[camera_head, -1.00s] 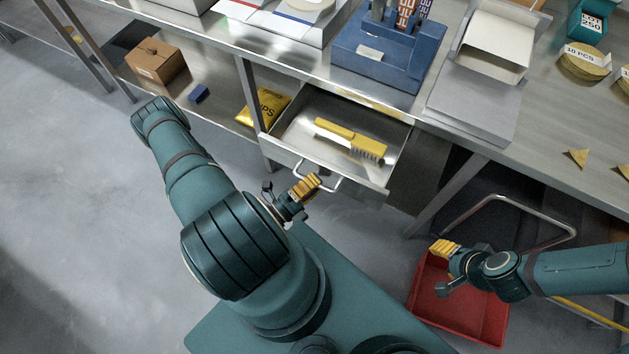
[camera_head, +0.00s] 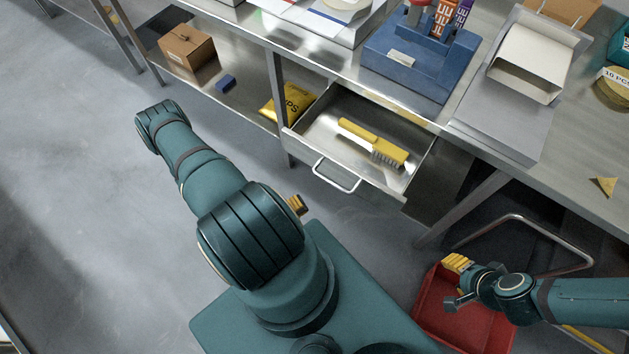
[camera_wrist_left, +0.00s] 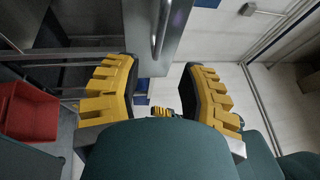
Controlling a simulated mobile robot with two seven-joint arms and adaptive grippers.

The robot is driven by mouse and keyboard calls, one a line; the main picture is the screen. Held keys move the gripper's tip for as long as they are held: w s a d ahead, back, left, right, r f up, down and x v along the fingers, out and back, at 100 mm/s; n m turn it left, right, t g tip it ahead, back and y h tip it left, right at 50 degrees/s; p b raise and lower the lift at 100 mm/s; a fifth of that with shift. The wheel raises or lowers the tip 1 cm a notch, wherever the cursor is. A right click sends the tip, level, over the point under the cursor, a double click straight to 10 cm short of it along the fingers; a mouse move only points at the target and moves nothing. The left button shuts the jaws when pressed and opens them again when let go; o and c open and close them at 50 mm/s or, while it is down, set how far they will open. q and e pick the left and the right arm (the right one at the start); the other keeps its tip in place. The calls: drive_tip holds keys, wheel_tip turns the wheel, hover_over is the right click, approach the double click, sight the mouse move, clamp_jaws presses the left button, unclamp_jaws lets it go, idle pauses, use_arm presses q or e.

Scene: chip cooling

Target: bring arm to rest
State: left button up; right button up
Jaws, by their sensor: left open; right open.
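My left gripper (camera_head: 297,205) is mostly hidden behind my own left arm in the head view; only a yellow finger shows, below and left of the drawer handle. In the left wrist view its two yellow fingers (camera_wrist_left: 152,92) are spread wide with nothing between them. My right gripper (camera_head: 457,272) is over the red bin at lower right, its yellow fingers showing and no object seen in them. The drawer (camera_head: 310,128) stands open, with a yellow-handled brush (camera_head: 372,143) lying in it. The drawer's handle (camera_head: 336,176) is clear of my left gripper.
A red bin (camera_head: 425,318) stands on the floor under the bench. A blue holder (camera_head: 400,80) and an open white box (camera_head: 525,70) are on the bench top. Floor at left is free.

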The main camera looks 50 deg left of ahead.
use_arm(q)
drive_tip(key=shift+v, duration=0.85)
